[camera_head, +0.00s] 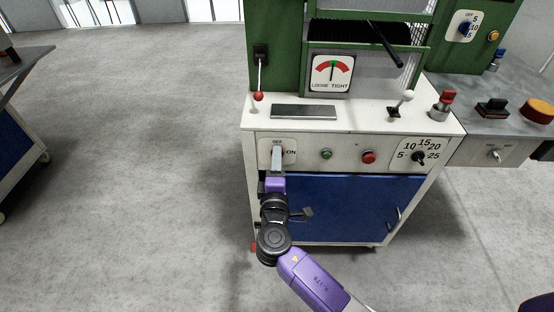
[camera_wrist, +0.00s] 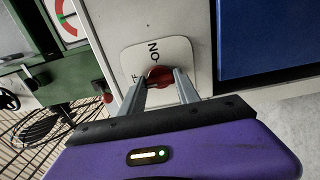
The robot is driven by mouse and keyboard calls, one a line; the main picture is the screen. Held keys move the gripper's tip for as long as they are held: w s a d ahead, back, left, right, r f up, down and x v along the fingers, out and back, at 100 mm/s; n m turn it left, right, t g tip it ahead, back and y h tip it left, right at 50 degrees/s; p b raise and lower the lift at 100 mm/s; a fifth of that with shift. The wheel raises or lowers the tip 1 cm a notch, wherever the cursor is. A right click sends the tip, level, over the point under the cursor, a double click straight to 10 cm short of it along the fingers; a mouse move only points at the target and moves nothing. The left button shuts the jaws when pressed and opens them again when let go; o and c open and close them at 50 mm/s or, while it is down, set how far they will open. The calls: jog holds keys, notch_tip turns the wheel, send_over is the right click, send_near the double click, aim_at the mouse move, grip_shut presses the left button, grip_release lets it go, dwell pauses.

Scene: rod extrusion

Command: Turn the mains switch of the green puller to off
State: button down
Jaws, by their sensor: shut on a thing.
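The green puller (camera_head: 276,40) has a white front panel with a mains switch plate (camera_head: 264,153). "OFF" is printed at its top and "ON" at its right. In the wrist view the switch is a red knob (camera_wrist: 159,76) on a white plate (camera_wrist: 145,53), with "ON" and part of "OFF" showing turned. My gripper (camera_head: 277,152) is in front of the plate, and its fingers hide the knob in the head view. In the wrist view my gripper (camera_wrist: 160,84) is shut on the red knob, one finger on each side. Which mark the knob points to cannot be told.
Right of the switch are a green button (camera_head: 326,154), a red button (camera_head: 369,157) and a numbered dial (camera_head: 418,157). A red-tipped lever (camera_head: 259,96) stands above the switch. A blue door (camera_head: 345,205) is below. The floor (camera_head: 130,150) at left is clear.

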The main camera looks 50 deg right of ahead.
dwell(0.4)
jog(key=c, duration=0.9)
grip_release()
jog(key=shift+v, duration=3.95)
